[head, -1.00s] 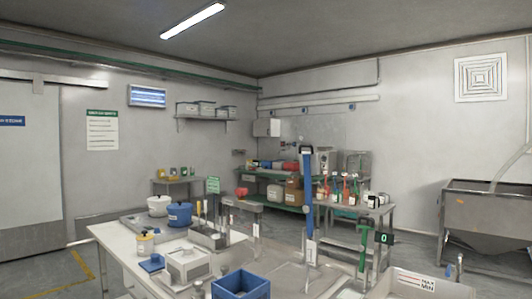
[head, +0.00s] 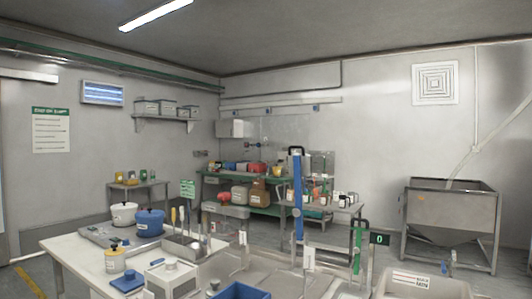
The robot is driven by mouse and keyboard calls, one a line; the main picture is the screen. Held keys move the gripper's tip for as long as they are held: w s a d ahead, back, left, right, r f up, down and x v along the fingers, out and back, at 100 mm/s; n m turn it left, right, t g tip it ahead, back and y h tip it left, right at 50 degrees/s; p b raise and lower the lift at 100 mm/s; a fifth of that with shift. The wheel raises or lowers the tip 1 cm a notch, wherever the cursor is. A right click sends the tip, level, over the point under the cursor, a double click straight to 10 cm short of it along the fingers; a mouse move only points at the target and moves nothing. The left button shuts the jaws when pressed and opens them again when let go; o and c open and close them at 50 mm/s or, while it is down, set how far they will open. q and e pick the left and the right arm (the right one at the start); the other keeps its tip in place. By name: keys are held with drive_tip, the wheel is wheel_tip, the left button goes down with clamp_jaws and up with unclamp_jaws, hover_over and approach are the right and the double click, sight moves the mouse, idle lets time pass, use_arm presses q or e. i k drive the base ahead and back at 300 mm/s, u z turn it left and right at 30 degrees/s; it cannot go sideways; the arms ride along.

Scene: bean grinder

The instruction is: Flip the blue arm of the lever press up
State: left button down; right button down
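A tall blue lever arm (head: 298,200) with a dark top end stands upright at the middle of the head view, behind the near worktop. A white tag (head: 309,259) hangs beside its lower end. A shorter green lever (head: 358,248) with a dark handle stands to its right, next to a dark sign (head: 379,239) reading 0. The press body below the levers is only partly visible at the bottom edge. Neither of my grippers is in view.
A white worktop (head: 70,250) at the lower left holds a blue pot (head: 149,222), a white pot (head: 124,214), a tool holder and a jar. A blue bin (head: 243,291) is at the bottom edge. A metal hopper (head: 450,215) stands at the right. Floor shows between worktop and hopper.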

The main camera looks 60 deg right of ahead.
sight(298, 164)
drive_tip(key=i, duration=0.2)
drive_tip(key=z, duration=1.35)
